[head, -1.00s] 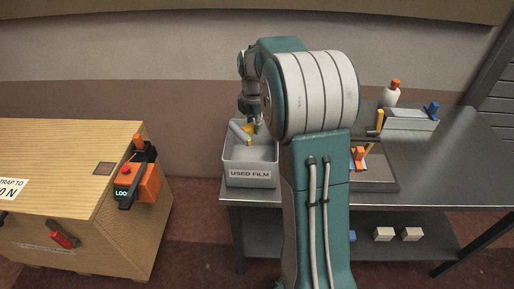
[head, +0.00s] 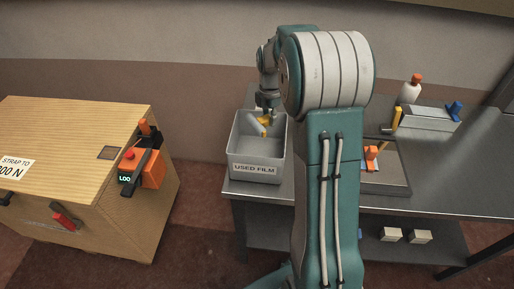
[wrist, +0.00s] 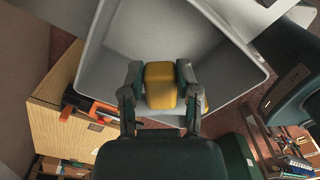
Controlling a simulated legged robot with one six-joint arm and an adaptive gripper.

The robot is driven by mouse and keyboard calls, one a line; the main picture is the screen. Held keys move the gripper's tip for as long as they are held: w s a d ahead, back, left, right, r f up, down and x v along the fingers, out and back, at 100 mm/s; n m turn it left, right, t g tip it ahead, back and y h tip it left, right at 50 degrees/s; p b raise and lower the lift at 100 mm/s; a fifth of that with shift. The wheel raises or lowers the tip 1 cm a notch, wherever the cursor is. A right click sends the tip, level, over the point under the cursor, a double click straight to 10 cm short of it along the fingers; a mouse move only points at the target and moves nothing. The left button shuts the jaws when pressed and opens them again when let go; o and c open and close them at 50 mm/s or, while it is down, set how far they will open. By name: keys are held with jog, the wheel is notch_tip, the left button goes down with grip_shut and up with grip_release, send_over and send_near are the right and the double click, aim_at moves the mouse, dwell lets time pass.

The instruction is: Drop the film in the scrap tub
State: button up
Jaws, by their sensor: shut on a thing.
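The scrap tub is a grey open box labelled "USED FILM" (head: 256,169) on the left end of the metal table. It also shows in the wrist view, with its wall (wrist: 222,60) beyond my fingers. My gripper (wrist: 160,78) is shut on a yellow block-like piece (wrist: 160,86). In the head view my gripper (head: 267,112) points down at the tub's mouth, with the yellow piece (head: 264,122) below it. A pale strip (head: 252,129), possibly film, shows beside the yellow piece within the tub's outline. I cannot tell whether they are joined.
A wooden crate (head: 70,140) with an orange tool (head: 147,168) stands at the left, with a floor gap before the table (head: 465,180). A white bottle (head: 409,92), a grey block (head: 425,119) and a shallow tray (head: 398,187) are right of my arm.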

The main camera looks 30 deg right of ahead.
jog(key=shift+d+f, duration=0.35)
jog(key=shift+f, duration=0.5)
jog(key=o, duration=1.1)
jog(key=shift+a, duration=0.25)
jog(key=shift+d, duration=0.15)
jog(key=shift+r, duration=0.1)
notch_tip(320, 180, up, 12)
jog(key=shift+f, duration=0.1)
